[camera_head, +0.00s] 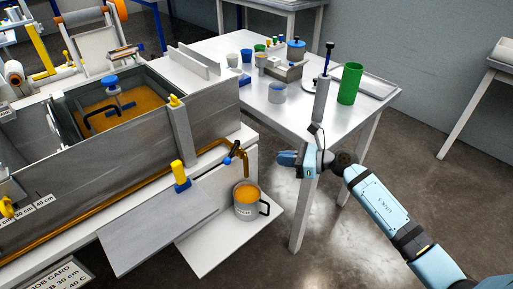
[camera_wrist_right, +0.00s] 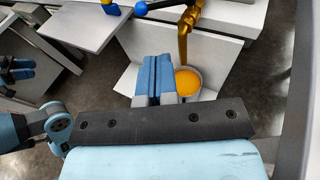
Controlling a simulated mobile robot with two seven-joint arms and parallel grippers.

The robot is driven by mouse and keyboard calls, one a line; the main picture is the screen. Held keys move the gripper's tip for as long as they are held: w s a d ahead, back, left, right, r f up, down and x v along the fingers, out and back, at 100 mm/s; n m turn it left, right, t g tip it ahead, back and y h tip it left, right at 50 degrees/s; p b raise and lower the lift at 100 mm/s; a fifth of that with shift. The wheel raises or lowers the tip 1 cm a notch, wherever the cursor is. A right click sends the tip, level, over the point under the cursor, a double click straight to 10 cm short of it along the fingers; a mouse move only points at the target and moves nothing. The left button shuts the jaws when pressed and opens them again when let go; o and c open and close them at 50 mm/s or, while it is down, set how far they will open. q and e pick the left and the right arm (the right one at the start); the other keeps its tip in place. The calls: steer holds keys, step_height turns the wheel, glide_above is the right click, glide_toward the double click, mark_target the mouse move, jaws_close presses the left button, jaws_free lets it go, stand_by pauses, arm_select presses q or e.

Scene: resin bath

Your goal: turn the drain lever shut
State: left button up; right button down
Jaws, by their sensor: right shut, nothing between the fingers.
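The drain lever (camera_head: 232,152) is a short dark handle with a blue knob, on the brass drain pipe (camera_head: 243,149) at the bath's front right end. In the right wrist view the lever (camera_wrist_right: 163,4) shows at the top edge, left of the brass pipe (camera_wrist_right: 185,35). My right gripper (camera_head: 284,159) is shut and empty, to the right of the lever and apart from it. Its blue fingers (camera_wrist_right: 153,72) also show in the wrist view. A grey mug (camera_head: 246,201) of orange liquid stands below the spout. My left gripper is not identifiable.
The grey bath (camera_head: 140,145) holds orange liquid. A yellow-topped blue peg (camera_head: 180,176) stands near a grey board (camera_head: 155,232) left of the lever. A white table (camera_head: 332,116) behind my right gripper carries several cups, a grey post (camera_head: 321,98) and a green cylinder (camera_head: 350,83).

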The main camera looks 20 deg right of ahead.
mark_target(232, 152)
steer(key=x, duration=1.4)
steer(key=shift+s, duration=0.1)
arm_select(q)
steer(key=shift+s+a+r, duration=0.1)
steer(key=shift+a+r, duration=0.05)
steer(key=shift+r+p, duration=0.1)
steer(key=shift+p, duration=0.2)
arm_select(e)
steer(key=shift+a, duration=0.15)
